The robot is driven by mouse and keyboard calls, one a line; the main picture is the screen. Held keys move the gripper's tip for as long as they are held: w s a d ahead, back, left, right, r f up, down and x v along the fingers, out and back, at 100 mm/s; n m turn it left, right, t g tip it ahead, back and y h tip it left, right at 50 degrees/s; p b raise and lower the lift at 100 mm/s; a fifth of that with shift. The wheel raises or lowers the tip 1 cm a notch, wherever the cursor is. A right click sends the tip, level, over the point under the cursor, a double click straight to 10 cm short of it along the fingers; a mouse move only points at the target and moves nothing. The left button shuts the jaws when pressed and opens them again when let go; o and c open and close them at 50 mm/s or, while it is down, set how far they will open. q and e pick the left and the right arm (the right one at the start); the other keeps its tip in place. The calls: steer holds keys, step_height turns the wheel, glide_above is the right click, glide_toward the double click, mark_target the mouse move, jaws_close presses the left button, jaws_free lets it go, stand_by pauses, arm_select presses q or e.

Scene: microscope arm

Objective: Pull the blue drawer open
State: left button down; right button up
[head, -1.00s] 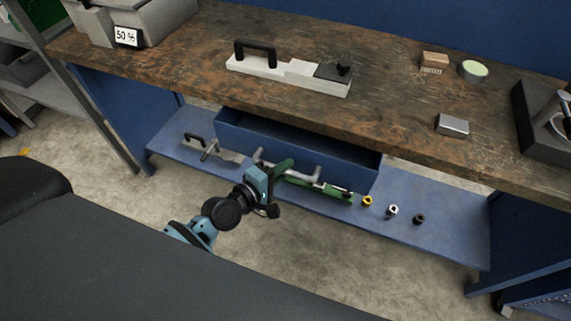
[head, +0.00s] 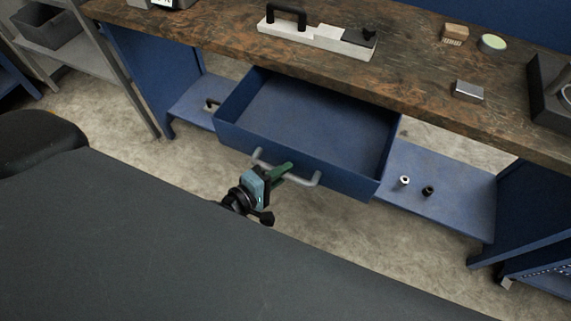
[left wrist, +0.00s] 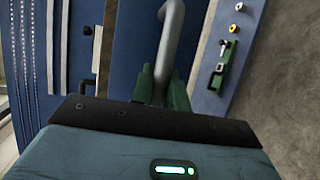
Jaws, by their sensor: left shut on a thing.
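The blue drawer (head: 250,141) hangs under the wooden workbench and is pulled well out, with its empty inside showing in the head view. Its grey bar handle (head: 304,181) is on the front face. My left gripper (head: 283,171) is shut on the handle, near the middle of the bar. In the left wrist view the green fingers (left wrist: 163,88) stand on both sides of the grey handle (left wrist: 172,38), with the blue drawer front (left wrist: 133,45) behind. My right gripper is not in view.
The workbench top (head: 330,62) holds a white block with a black handle (head: 308,34), a brush (head: 455,33), a round tin (head: 492,43) and a small metal box (head: 468,91). Small parts (head: 404,181) lie on the blue lower shelf (head: 450,195). Floor is open before the drawer.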

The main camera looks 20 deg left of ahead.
arm_select(q)
steer(key=shift+s, duration=0.1)
steer(key=c, duration=1.4)
jaws_free()
steer(key=shift+o, duration=0.2)
steer(key=v, duration=0.8)
steer(key=shift+b, duration=0.35)
